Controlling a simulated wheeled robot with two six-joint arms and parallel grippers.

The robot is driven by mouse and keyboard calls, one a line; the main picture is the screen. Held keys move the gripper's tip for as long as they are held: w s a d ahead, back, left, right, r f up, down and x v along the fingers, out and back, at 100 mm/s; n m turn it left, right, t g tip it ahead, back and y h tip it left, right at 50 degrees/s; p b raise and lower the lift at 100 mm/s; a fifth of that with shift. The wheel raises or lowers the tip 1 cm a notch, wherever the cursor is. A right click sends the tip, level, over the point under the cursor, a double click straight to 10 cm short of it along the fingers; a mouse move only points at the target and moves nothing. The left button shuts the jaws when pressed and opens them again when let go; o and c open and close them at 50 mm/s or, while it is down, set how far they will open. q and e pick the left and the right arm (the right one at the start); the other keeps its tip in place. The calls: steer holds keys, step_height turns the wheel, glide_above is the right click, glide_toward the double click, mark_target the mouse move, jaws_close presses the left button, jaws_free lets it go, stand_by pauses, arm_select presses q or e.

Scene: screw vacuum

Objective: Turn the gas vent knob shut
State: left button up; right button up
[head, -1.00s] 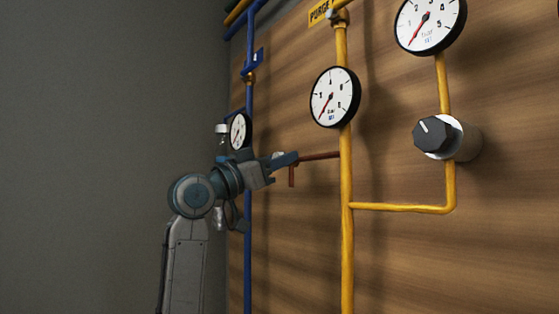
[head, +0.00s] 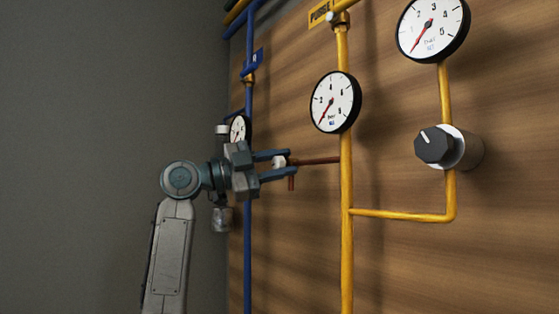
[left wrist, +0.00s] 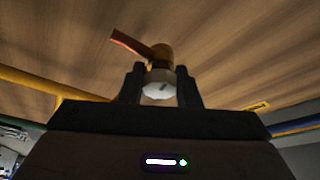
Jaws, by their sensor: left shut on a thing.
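A small white knob (head: 279,161) sits on the end of the copper-coloured branch pipe (head: 318,160), which comes off the left side of the yellow pipe. I take this to be the gas vent knob. My left gripper (head: 290,163) reaches in from the left, with one finger above the knob and one below. The left wrist view shows the white knob (left wrist: 158,88) between the two fingertips, with a brass body and a red-brown pipe (left wrist: 133,43) behind it. The left gripper is shut on the knob. My right gripper is not in view.
The yellow pipe (head: 345,230) carries a dial gauge (head: 335,102). Its side branch has a black knob (head: 434,146) and a higher gauge (head: 432,28). A blue pipe (head: 248,270) runs behind my left gripper with another small gauge (head: 240,130).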

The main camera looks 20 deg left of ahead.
arm_select(q)
steer(key=shift+r+m+g, duration=0.1)
steer(key=shift+m+g, duration=0.4)
steer(key=shift+m, duration=0.3)
steer(key=shift+m+g+y+p, duration=0.3)
steer(key=shift+m+p, duration=0.2)
steer(key=shift+m, duration=0.4)
steer(key=o, duration=1)
